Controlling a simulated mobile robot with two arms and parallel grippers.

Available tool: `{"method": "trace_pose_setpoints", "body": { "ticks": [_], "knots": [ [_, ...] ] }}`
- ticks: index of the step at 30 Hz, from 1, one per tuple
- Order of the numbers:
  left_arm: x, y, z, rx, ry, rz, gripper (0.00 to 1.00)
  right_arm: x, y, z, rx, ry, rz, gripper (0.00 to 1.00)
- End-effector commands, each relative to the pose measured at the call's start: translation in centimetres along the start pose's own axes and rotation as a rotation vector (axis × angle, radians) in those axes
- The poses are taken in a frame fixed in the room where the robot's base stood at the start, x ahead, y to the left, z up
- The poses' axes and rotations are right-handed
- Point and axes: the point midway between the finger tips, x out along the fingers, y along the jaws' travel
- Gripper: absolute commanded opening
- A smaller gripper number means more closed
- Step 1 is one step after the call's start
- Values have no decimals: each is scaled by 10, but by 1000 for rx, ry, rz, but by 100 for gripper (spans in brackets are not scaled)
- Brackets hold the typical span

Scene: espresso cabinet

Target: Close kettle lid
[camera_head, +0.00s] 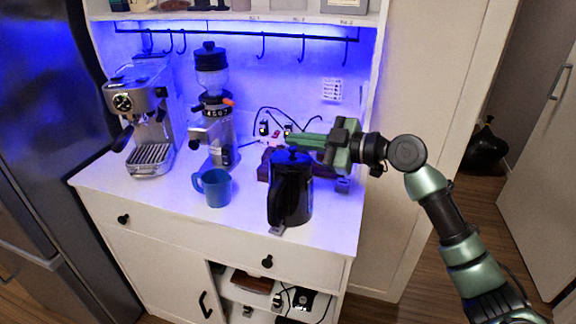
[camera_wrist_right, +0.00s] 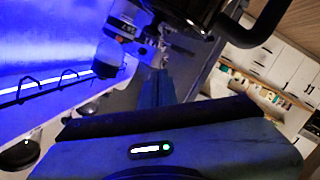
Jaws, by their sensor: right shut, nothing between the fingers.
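The black kettle (camera_head: 290,197) stands upright near the front right of the white cabinet top, its handle toward the front. Its dark blue lid (camera_head: 291,157) with a small knob lies across the top; I cannot tell whether it is fully seated. My right gripper (camera_head: 290,140) reaches in from the right, its shut, empty fingers pointing left just behind and above the lid. I cannot tell whether they touch it. In the right wrist view the dark kettle body (camera_wrist_right: 188,12) and its handle (camera_wrist_right: 262,24) show at the top. My left gripper is out of view.
A blue mug (camera_head: 216,188) stands left of the kettle. Behind are the grinder (camera_head: 213,130) and espresso machine (camera_head: 148,110). A dark red-brown object (camera_head: 264,172) is partly hidden behind the kettle. A hook rail (camera_head: 230,36) spans the back wall. The front-left counter is clear.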

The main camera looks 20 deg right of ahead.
Motion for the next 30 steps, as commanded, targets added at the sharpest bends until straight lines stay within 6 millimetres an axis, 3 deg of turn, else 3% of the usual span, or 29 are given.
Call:
{"method": "trace_pose_setpoints", "body": {
  "ticks": [15,30],
  "knots": [
    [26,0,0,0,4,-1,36,6,12,34,431,2,-78,0],
    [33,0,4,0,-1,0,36,8,13,46,597,1,-109,0]
  ]
}}
